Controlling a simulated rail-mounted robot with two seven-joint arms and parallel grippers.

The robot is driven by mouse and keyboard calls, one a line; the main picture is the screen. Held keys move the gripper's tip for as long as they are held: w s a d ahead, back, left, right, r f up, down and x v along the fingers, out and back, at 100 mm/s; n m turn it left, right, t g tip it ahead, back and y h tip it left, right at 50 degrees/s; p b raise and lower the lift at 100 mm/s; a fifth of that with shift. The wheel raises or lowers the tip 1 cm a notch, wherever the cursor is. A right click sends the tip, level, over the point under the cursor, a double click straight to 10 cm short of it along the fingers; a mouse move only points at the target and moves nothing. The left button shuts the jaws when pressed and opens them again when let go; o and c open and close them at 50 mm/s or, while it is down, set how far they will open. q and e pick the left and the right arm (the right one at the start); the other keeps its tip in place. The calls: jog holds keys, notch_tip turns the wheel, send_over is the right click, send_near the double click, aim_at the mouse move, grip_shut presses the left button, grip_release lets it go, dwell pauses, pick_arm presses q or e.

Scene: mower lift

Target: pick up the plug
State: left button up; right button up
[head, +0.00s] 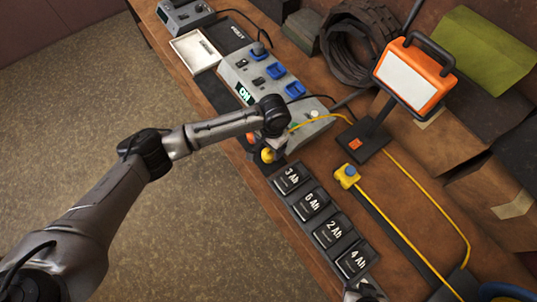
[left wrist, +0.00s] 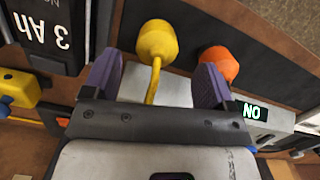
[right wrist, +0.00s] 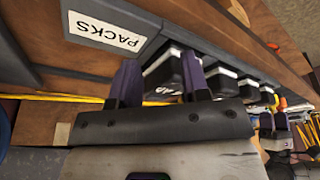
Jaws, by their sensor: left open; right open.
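The yellow plug (head: 268,155) shows just below my left gripper (head: 271,138) at the front edge of the grey power unit (head: 312,128). In the left wrist view the plug (left wrist: 157,42) has a rounded head, and its yellow cable runs back between the purple fingers. My left gripper (left wrist: 155,78) is open around the line of the cable; contact cannot be told. In the head view the wrist hides most of its fingers. My right gripper (right wrist: 160,78) is open near the black battery packs (right wrist: 163,78); in the head view it shows partly at the bottom edge (head: 365,291).
An orange knob-like part (left wrist: 218,62) is close beside the left gripper's right finger. Labelled battery packs (head: 311,203) line the bench front.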

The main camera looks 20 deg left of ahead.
aim_at(269, 152)
pick_arm(q)
jog(key=shift+s+f, duration=0.15)
jog(key=shift+f, duration=1)
jog(key=shift+s+f, duration=0.1)
jog(key=shift+f, duration=1.05)
jog(key=c, duration=1)
